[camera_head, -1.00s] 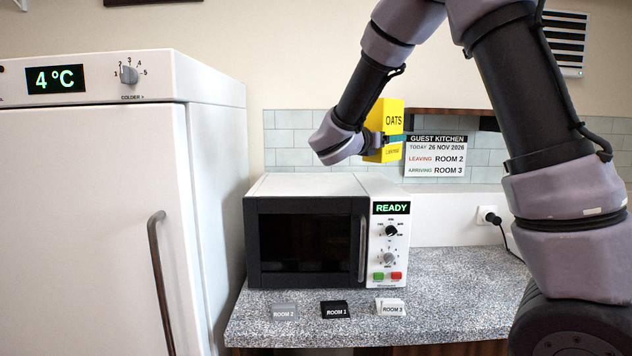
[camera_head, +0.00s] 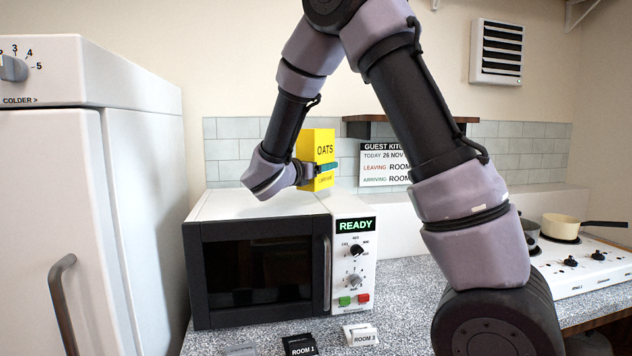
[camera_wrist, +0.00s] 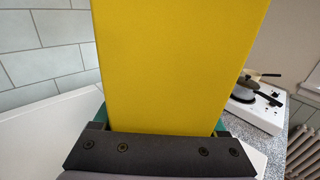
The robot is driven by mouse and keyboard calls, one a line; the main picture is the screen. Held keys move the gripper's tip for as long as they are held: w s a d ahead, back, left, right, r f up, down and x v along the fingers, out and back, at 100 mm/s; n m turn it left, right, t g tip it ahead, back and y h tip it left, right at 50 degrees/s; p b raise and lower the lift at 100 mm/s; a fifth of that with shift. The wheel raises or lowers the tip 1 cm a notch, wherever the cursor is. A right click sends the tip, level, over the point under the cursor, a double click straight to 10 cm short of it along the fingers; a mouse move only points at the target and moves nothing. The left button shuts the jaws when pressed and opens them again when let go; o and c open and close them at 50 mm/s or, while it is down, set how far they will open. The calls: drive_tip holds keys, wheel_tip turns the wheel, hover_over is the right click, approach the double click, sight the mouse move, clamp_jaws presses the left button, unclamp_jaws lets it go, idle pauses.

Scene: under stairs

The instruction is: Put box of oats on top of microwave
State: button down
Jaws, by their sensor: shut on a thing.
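The yellow box of oats (camera_head: 318,152) is upright in my gripper (camera_head: 322,168), in the head view just above the back right part of the microwave's top. In the wrist view the box (camera_wrist: 175,65) fills the middle, with my gripper (camera_wrist: 160,130) shut on its lower part. The white microwave (camera_head: 250,206) with a dark door stands on the counter and its display reads READY. Its top looks bare. I cannot tell from the head view whether the box touches the top.
A white fridge (camera_head: 50,200) stands close on the left. A small dark shelf (camera_head: 355,121) and a guest kitchen sign (camera_head: 378,176) are on the wall behind. A stove with a pan (camera_head: 562,226) is at the right. Small room tags (camera_head: 300,345) lie in front of the microwave.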

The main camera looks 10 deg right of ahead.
sight(320, 178)
drive_tip(key=shift+f, duration=1.85)
drive_tip(key=shift+f, duration=0.15)
unclamp_jaws()
drive_tip(key=shift+s, duration=0.1)
drive_tip(key=v, duration=1.2)
